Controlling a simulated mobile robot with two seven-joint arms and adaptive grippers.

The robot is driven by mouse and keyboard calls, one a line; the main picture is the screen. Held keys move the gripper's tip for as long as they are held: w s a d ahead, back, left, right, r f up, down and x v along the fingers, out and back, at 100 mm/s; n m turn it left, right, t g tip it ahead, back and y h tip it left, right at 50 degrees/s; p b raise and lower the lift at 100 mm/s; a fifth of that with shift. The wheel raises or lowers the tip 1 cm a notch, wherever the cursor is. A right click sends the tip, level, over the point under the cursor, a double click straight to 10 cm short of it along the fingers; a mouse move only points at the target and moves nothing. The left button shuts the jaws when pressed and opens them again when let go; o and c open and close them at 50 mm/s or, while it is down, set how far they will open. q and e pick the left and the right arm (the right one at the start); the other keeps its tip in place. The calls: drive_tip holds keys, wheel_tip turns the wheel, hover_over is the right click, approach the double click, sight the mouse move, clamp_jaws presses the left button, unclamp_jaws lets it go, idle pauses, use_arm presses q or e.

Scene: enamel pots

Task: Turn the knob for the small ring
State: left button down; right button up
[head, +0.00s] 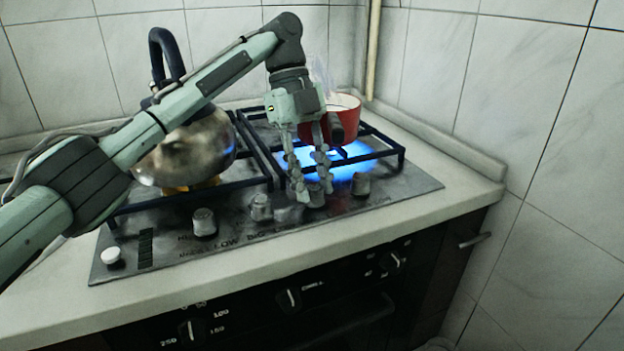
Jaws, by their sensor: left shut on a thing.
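A row of grey metal knobs runs along the front of the hob. My left gripper (314,190) reaches down from above, its two fingers on either side of one knob (317,198), the second from the right, and shut on it. The fingers partly hide this knob, so I cannot tell how it is turned. Other knobs stand to its left (204,222) and to its right (360,185). A blue flame (352,172) burns at the right ring, under a small red pot (346,120) that is partly behind my gripper. My right gripper is out of view.
A steel kettle (190,150) with a dark handle stands on the left ring, with an orange glow under it. Black pan supports (385,138) rise behind the knobs. A white button (110,256) sits at the front left. The worktop (455,185) is bare at right.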

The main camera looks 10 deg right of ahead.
use_arm(q)
drive_tip(key=c, duration=1.2)
unclamp_jaws()
drive_tip(key=shift+o, duration=0.2)
drive_tip(key=v, duration=0.8)
